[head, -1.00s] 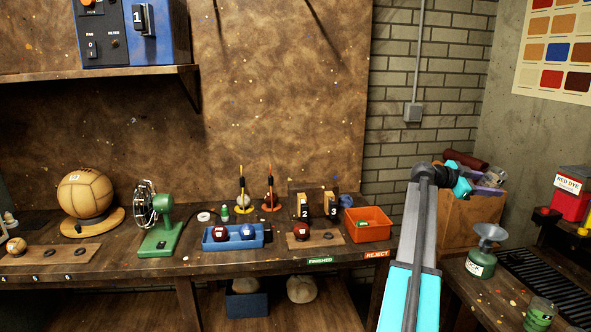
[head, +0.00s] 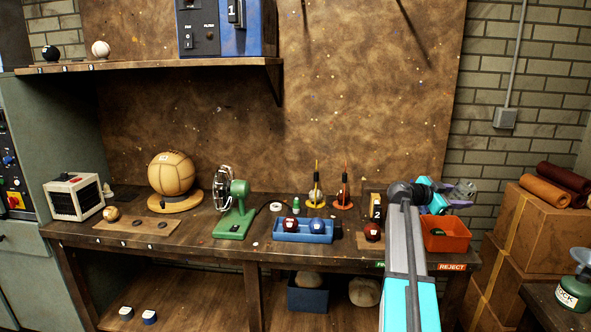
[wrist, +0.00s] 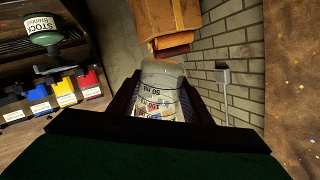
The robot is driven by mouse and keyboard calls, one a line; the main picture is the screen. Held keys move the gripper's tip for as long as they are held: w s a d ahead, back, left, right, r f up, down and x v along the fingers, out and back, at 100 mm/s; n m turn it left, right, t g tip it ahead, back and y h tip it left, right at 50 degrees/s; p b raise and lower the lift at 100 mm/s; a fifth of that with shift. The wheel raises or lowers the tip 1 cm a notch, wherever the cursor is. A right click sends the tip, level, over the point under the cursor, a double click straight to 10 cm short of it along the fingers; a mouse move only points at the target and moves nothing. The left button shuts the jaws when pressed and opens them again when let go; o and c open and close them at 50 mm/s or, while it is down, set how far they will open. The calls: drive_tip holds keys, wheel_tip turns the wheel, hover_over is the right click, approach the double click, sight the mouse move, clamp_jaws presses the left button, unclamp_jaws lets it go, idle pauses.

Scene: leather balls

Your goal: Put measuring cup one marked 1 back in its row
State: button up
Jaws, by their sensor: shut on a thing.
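A clear measuring cup with dark volume marks, one reading 50 ml, shows in the wrist view (wrist: 160,100). My gripper (wrist: 158,112) is shut on it, with one dark finger on each side. No number 1 can be read on the cup. In the head view my gripper (head: 461,195) is raised near the bench's right end, above and behind the orange bin, and the cup cannot be made out clearly there. A block marked 2 (head: 376,209) stands at the back of the bench. My arm hides what is just right of it.
The orange bin (head: 445,236) sits at the bench's right end. A blue tray (head: 303,237) with balls, a green fan (head: 236,212) and a large ball (head: 173,174) stand further left. Cardboard boxes (head: 518,235) are at the right. A shelf (head: 150,72) hangs above.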

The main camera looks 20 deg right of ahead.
drive_tip(key=w+a+f+n+t+y+b, duration=0.1)
drive_tip(key=w+a+f+n+t, duration=0.2)
drive_tip(key=w+a, duration=0.6)
drive_tip(key=w+a+f+n+t+y, duration=0.1)
drive_tip(key=w+a+f+n+t, duration=0.2)
drive_tip(key=a, duration=1)
drive_tip(key=w+a+f+n+t+y+b, duration=0.15)
drive_tip(key=w+a+f+t, duration=0.25)
drive_tip(key=w+a, duration=0.5)
drive_tip(key=w+a+f+n+t+y, duration=0.1)
drive_tip(key=a+n+t+y, duration=0.15)
drive_tip(key=a, duration=0.75)
drive_tip(key=w+a+f+n+t+y, duration=0.1)
drive_tip(key=w+a+f+n+t, duration=0.15)
drive_tip(key=a, duration=0.75)
drive_tip(key=s+a+r+n+t+y, duration=0.1)
drive_tip(key=a+r+n+y, duration=0.1)
drive_tip(key=a, duration=0.6)
drive_tip(key=s+a+r+n+t+y, duration=0.1)
drive_tip(key=s+a+r+n+y, duration=0.1)
drive_tip(key=a+y, duration=0.4)
drive_tip(key=a+r+n, duration=0.1)
drive_tip(key=a+n, duration=0.1)
drive_tip(key=shift+a+y+b, duration=0.3)
drive_tip(key=shift+a+y, duration=0.1)
drive_tip(key=shift+s+n, duration=0.1)
drive_tip(key=shift+n, duration=0.15)
